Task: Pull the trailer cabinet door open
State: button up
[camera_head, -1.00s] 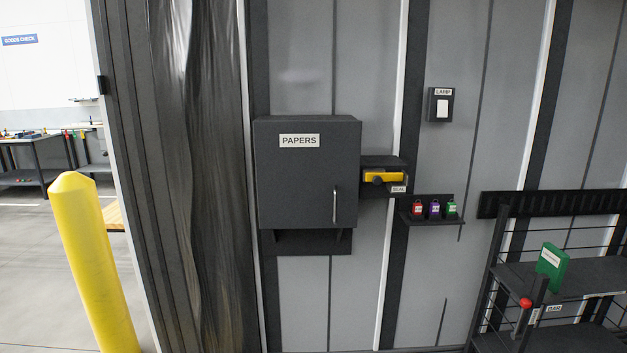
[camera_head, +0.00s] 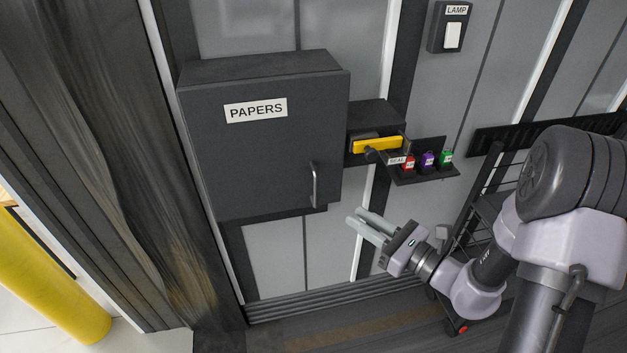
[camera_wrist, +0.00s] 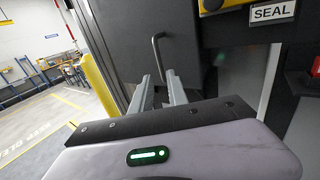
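The trailer cabinet is a dark grey wall box with a PAPERS label, and its door (camera_head: 255,155) looks shut. In the wrist view my gripper (camera_wrist: 160,78) shows a gap between the fingers with nothing held.
A seal box with a yellow handle (camera_head: 377,145) sits right of the cabinet. A small shelf (camera_head: 425,175) holds red, purple and green padlocks. A LAMP switch (camera_head: 453,35) is higher up. A yellow post (camera_head: 50,290) stands at the left, and a dark rack is at the right.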

aim_at(316, 204)
jog(key=x, duration=1.3)
jog(key=shift+w+a+b, duration=0.15)
jog(key=shift+a+b, duration=0.05)
jog(key=shift+b, duration=0.1)
grip_shut()
dwell(0.6)
